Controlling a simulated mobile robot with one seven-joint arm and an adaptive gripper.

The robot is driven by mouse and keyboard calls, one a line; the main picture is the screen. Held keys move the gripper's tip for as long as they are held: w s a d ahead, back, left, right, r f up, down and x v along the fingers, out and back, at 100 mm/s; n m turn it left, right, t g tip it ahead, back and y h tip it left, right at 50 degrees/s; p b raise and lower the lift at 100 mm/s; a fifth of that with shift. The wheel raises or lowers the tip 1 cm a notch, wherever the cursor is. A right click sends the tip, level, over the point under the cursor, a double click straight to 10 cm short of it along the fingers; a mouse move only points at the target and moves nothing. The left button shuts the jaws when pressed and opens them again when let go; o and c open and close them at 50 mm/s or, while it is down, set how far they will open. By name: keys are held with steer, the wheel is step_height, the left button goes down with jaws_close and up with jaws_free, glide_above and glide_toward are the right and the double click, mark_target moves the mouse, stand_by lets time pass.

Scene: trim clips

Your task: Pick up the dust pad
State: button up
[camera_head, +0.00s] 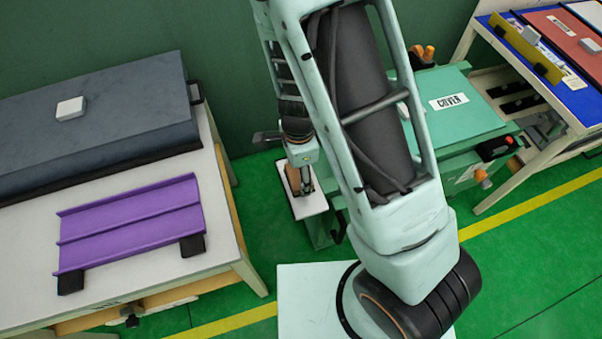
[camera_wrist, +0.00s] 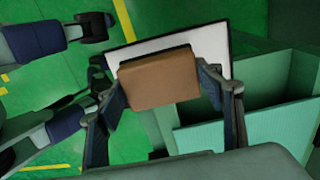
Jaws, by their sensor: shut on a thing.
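The dust pad (camera_wrist: 158,80) is a brown block with a dark layer along its far edge. In the wrist view it sits between the two fingers of my gripper (camera_wrist: 163,92), one pressed to each side, so the gripper is shut on it. Behind it is a white plate with a dark rim (camera_wrist: 205,43). I cannot tell whether the pad touches the plate or hangs just above it. In the head view my gripper (camera_head: 300,182) points down over the same white plate (camera_head: 311,206), and the pad is mostly hidden there.
A pale table (camera_head: 222,235) at left holds a purple ribbed panel (camera_head: 131,223), a dark slab (camera_head: 100,125) and a white block (camera_head: 70,108). A green bench at right carries a panel marked COVER (camera_head: 455,118). A rack with blue and red panels (camera_head: 567,35) stands far right.

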steer(key=s+r, duration=0.1)
steer(key=r, duration=0.1)
steer(key=s+a+r+p, duration=0.1)
steer(key=s+r, duration=0.1)
steer(key=r, duration=0.1)
steer(key=shift+s+a, duration=0.2)
steer(key=s+a+r+p, duration=0.2)
steer(key=s+a+r, duration=0.1)
steer(key=s, duration=0.5)
steer(key=w+d+r+n+p, duration=0.1)
steer(key=w+d+r+n, duration=0.4)
steer(key=w, duration=0.5)
steer(key=w+d+r+n+p, duration=0.1)
steer(key=w+d+r+n, duration=0.4)
steer(key=w+d+n, duration=0.4)
steer(key=shift+w+d+r+n, duration=0.15)
steer(key=shift+w+d+n, duration=0.35)
steer(key=shift+d, duration=0.5)
steer(key=shift+w, duration=0.1)
